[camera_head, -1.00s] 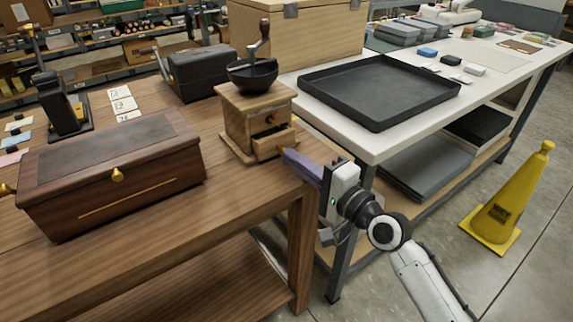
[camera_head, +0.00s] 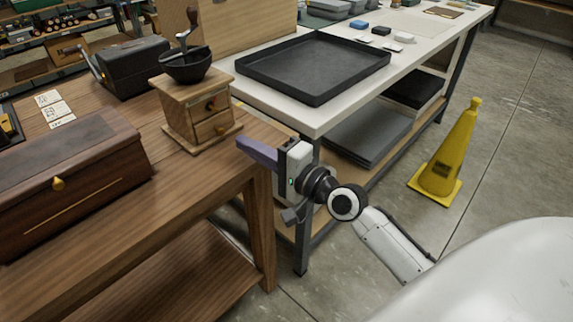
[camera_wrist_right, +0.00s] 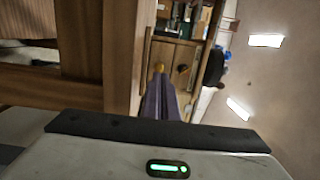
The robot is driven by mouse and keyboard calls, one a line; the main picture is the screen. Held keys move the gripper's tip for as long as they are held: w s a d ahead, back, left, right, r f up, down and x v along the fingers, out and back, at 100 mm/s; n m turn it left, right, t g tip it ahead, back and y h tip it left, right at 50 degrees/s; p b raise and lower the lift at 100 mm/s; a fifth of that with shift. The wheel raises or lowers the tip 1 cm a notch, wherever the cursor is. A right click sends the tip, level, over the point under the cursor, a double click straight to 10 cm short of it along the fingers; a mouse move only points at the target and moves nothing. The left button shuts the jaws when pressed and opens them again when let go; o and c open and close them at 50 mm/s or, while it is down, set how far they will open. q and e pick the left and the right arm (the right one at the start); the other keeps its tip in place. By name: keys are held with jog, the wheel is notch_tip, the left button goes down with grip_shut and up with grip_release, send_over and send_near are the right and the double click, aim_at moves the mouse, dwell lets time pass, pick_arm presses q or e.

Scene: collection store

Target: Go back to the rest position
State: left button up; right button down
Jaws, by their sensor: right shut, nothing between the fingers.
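My right gripper (camera_head: 243,147), with purple-grey fingers, is shut and empty. It is in the air in front of the wooden coffee grinder (camera_head: 182,122), clear of it to the right. The grinder stands upright near the table's corner, with a dark bowl and a crank on top. Its lower drawer (camera_head: 213,126) looks nearly flush with the body. In the right wrist view the shut fingers (camera_wrist_right: 160,92) point towards the grinder front (camera_wrist_right: 177,56) with its knobs. My left gripper is not in view.
A dark wooden chest (camera_head: 75,175) lies left on the brown table (camera_head: 165,205). A black tray (camera_head: 315,62) sits on the white-topped bench (camera_head: 318,117) behind. A yellow wet-floor cone (camera_head: 447,150) stands on the floor at right. Open floor lies between bench and cone.

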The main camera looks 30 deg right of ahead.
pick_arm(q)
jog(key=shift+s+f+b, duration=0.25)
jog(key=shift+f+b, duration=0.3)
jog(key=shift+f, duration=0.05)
pick_arm(e)
jog(key=v, duration=0.9)
pick_arm(q)
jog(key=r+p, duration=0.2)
jog(key=p, duration=0.1)
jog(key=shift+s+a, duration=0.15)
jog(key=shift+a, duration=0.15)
pick_arm(e)
jog(key=s+a+f+n+g+h, duration=0.1)
jog(key=s+a+f+n+g, duration=0.2)
jog(key=f, duration=0.6)
jog(key=s+a+f+n+g+h, duration=0.1)
jog(key=s+a+f+n+g, duration=0.2)
jog(key=s+f+n, duration=0.5)
jog(key=s+a+f+n+g, duration=0.2)
jog(key=s+a+f+n, duration=0.3)
jog(key=f, duration=0.5)
jog(key=shift+s+g+h, duration=0.4)
jog(key=shift+s, duration=0.1)
